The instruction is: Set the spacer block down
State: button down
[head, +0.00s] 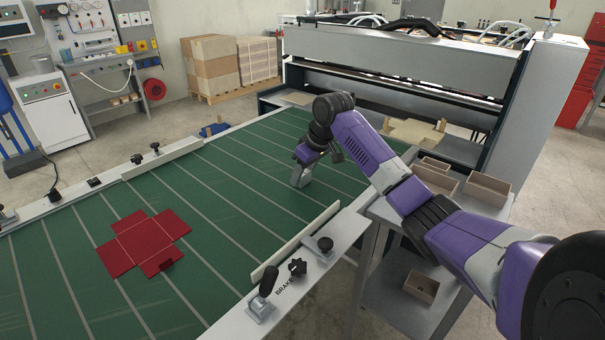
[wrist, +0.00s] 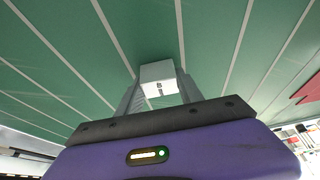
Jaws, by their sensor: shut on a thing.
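The spacer block (wrist: 157,80) is a small pale grey-white block with a dark mark on its face. In the wrist view it sits between the two fingers of my gripper (wrist: 160,92), which is shut on it. In the head view my gripper (head: 301,176) points down over the far part of the green table (head: 230,200). The block is mostly hidden there by the fingers, and I cannot tell whether it touches the green surface.
A flat red box blank (head: 140,240) lies on the table at the left. Low pale rails (head: 296,242) edge both sides. Brake levers (head: 266,282) stand at the front right edge. Open boxes (head: 433,181) stand on a side shelf. The green surface around my gripper is clear.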

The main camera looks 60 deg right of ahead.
jog(key=c, duration=0.8)
grip_release()
jog(key=shift+f, duration=0.1)
jog(key=shift+o, duration=0.2)
jog(key=v, duration=1.2)
jog(key=shift+b, duration=0.4)
jog(key=shift+s, duration=0.15)
